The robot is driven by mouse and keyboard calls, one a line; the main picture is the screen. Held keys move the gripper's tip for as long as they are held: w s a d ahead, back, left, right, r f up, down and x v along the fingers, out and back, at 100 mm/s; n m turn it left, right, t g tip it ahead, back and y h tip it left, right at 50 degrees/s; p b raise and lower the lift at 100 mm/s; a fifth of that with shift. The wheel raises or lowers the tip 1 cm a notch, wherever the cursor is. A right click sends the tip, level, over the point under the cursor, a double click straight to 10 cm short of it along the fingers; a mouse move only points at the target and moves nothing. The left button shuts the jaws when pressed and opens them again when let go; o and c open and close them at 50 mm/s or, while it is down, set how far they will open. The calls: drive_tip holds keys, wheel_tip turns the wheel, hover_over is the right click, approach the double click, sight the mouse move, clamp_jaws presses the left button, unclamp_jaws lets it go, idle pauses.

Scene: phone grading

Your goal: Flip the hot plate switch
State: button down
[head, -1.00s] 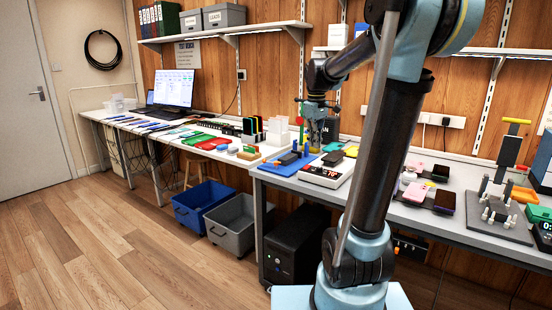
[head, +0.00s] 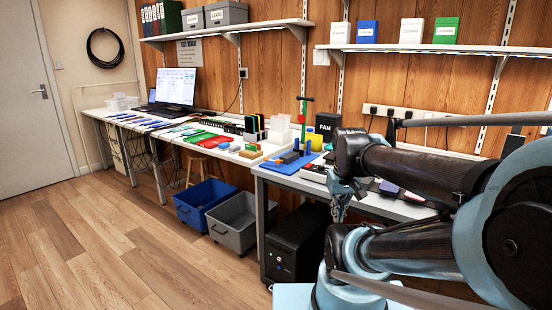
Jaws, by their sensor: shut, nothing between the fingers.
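The hot plate (head: 313,174), a low white box with a dark top, sits on the right bench beside a blue mat (head: 285,165). My arm covers its right part, and I cannot make out its switch. My gripper (head: 339,216) points down at the bench's front edge, to the right of the hot plate and lower in the picture. It is shut and empty, apart from the hot plate.
A black box marked FAN (head: 327,125) and a green stand (head: 304,120) are behind the hot plate. Blue (head: 203,203) and grey (head: 238,222) crates and a black computer (head: 296,243) are below.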

wheel_tip(320, 180, down, 3)
drive_tip(key=s, duration=0.3)
wheel_tip(320, 180, up, 20)
drive_tip(key=n+h, duration=0.1)
drive_tip(key=n, duration=0.9)
hover_over(309, 166)
drive_tip(key=a, duration=0.2)
drive_tip(key=shift+g, duration=0.4)
drive_tip(key=f, duration=0.4)
drive_tip(key=w+d+f, duration=0.1)
drive_tip(key=f, duration=0.3)
drive_tip(key=w+f, duration=0.1)
drive_tip(key=f, duration=0.4)
drive_tip(key=shift+w+d+f, duration=0.1)
drive_tip(key=shift+w+d, duration=0.1)
